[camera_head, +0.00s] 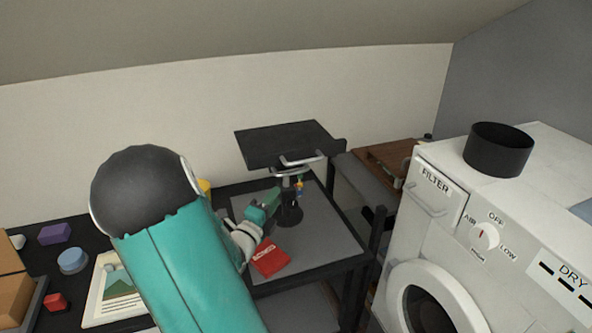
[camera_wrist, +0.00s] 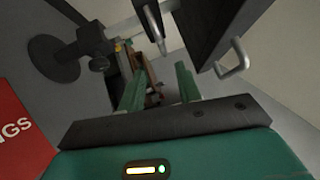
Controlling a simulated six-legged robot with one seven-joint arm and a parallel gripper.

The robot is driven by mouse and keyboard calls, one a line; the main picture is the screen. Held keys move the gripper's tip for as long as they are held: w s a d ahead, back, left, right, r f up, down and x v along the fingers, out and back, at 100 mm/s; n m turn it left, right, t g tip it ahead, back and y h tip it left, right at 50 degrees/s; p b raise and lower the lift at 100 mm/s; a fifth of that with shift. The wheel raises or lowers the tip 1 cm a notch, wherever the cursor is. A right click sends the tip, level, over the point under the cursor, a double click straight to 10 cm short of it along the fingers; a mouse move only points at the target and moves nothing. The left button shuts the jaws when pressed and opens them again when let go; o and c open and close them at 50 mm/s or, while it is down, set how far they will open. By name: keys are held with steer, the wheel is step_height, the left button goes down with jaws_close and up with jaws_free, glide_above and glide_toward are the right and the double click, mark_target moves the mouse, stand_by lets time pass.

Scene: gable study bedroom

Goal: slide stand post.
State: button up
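The stand (camera_head: 290,210) has a short dark post on a round base and stands on the grey top of a small black table (camera_head: 325,245). Its wide black platform (camera_head: 285,143) has a pale bar handle (camera_head: 303,160) at the front. In the wrist view the post (camera_wrist: 90,45) lies sideways at upper left, with the platform (camera_wrist: 215,25) and handle (camera_wrist: 233,60) at upper right. My gripper (camera_head: 270,203) is just left of the post, below the platform. In the wrist view its green fingers (camera_wrist: 158,88) are apart with nothing visible between them.
A red booklet (camera_head: 271,258) lies on the table in front of the stand; it also shows in the wrist view (camera_wrist: 18,125). A white dryer (camera_head: 500,230) with a black cylinder (camera_head: 498,152) on top stands at right. A dark surface with blocks (camera_head: 55,234) is at left.

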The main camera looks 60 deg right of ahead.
mark_target(292, 173)
steer(key=d, duration=0.4)
steer(key=d+r, duration=0.1)
steer(key=d, duration=0.7)
steer(key=shift+d+r, duration=0.1)
steer(key=shift+r, duration=0.3)
jaws_close()
